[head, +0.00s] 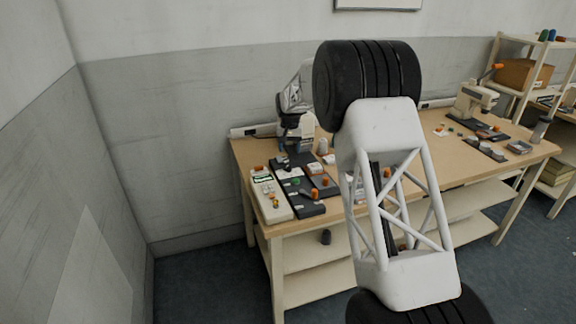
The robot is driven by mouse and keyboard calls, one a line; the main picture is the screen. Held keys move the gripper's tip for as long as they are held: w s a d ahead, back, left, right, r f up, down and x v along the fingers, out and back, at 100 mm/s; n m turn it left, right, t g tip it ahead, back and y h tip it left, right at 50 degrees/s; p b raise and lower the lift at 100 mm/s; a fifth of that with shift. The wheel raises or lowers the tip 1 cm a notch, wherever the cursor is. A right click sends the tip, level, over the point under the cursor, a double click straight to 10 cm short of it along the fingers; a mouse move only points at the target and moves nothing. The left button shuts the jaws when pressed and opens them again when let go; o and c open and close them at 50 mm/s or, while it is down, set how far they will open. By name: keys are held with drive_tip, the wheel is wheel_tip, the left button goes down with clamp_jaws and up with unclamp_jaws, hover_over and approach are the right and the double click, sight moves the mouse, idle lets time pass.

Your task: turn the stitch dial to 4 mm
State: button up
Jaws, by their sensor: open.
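A pale control box (270,195) with a small green-lit display (263,178) and several coloured knobs stands at the left front of the workbench. Beside it are dark panels (309,209) with an orange knob (317,181) and a green knob (295,181). I cannot tell which of these is the stitch dial, and no scale marks are readable. My gripper (287,142) shows small and dark behind my arm, above the back of the panels. It is open and seems apart from the knobs. My arm's large joint and truss link hide the middle of the bench.
A shelf with a cardboard box (524,74) stands behind on the right. A wall is close on the left.

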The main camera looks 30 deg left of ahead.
sight(288, 166)
drive_tip(key=shift+a+f, duration=0.25)
drive_tip(key=shift+a, duration=0.15)
drive_tip(key=shift+f, duration=0.15)
drive_tip(key=shift+f, duration=3.8)
drive_tip(key=c, duration=0.9)
